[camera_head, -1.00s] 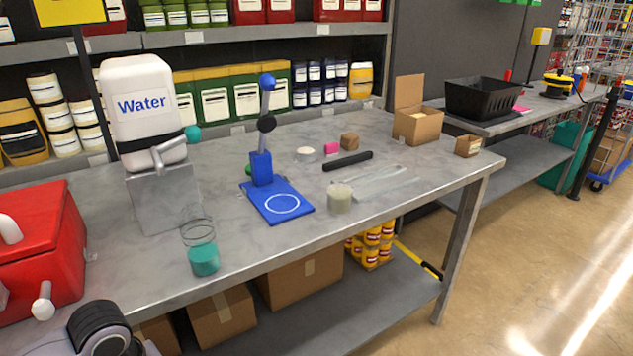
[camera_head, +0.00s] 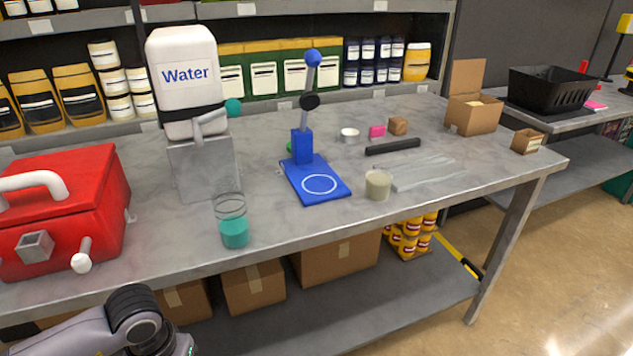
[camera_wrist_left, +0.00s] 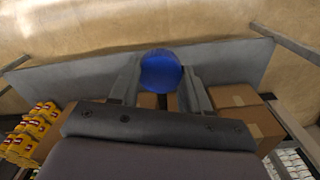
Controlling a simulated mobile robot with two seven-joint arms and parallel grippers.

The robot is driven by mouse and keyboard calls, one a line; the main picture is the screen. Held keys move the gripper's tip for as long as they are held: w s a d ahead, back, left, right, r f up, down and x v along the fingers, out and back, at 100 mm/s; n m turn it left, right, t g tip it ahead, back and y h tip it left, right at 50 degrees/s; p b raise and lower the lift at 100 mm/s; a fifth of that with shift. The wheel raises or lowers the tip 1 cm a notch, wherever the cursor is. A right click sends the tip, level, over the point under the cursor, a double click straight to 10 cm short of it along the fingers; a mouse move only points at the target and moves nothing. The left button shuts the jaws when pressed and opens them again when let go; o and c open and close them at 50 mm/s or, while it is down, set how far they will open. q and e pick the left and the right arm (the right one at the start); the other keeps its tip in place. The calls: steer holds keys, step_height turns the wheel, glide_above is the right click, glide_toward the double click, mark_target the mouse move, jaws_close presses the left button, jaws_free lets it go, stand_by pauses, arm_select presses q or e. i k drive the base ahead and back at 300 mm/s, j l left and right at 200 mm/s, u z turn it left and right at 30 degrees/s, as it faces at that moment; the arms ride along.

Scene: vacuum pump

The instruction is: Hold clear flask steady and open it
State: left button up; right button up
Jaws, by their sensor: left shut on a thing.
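A clear flask (camera_head: 231,219) with teal liquid in its lower part stands upright near the front edge of the grey table in the head view. No gripper touches it. My left gripper (camera_wrist_left: 160,85) shows in the left wrist view, with its two fingers on either side of a round, dark blue thing (camera_wrist_left: 160,70), and it is shut on it. I cannot tell what this blue thing is. The left gripper's fingers do not show in the head view; only an arm of mine shows at the bottom left. My right gripper is in neither view.
A red box (camera_head: 65,210) stands left of the flask. A water canister (camera_head: 187,85) on a metal stand (camera_head: 203,168) is behind it. A blue press (camera_head: 316,178), a beige jar (camera_head: 377,184) and a black bar (camera_head: 392,146) are to the right.

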mark_target(228, 200)
steer(key=i+l, duration=0.15)
steer(key=l, duration=0.3)
steer(key=i+l, duration=0.1)
steer(key=l, duration=0.4)
steer(key=i+l, duration=0.15)
steer(key=l, duration=0.3)
steer(key=i+l, duration=0.15)
steer(key=l, duration=0.3)
steer(key=i+l, duration=0.1)
steer(key=l, duration=0.4)
steer(key=i+l, duration=0.15)
steer(key=l, duration=0.3)
steer(key=i+l, duration=0.15)
steer(key=l, duration=0.3)
steer(key=i+l, duration=0.1)
steer(key=l, duration=0.4)
steer(key=u, duration=0.05)
